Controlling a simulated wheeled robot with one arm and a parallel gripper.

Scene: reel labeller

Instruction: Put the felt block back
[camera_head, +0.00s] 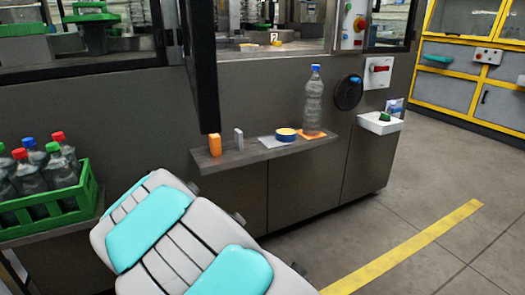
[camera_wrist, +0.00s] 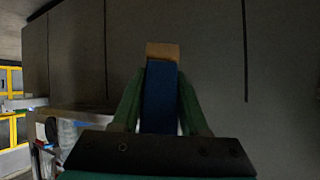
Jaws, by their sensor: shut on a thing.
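The felt block (camera_wrist: 161,95) is in the wrist view, a blue slab with a tan end (camera_wrist: 162,50) pointing away from me. My gripper (camera_wrist: 160,78) is shut on it, with one green finger along each side. Behind it is a plain dark panel. In the head view neither my gripper nor the block shows; my own white and teal arm fills the lower left.
A clear bottle (camera_head: 313,103) with a blue cap stands on an orange patch at the shelf's right. A white tray (camera_head: 375,126) is mounted farther right. A green crate (camera_head: 48,217) of bottles stands at left. The floor at right, with a yellow line (camera_head: 410,245), is clear.

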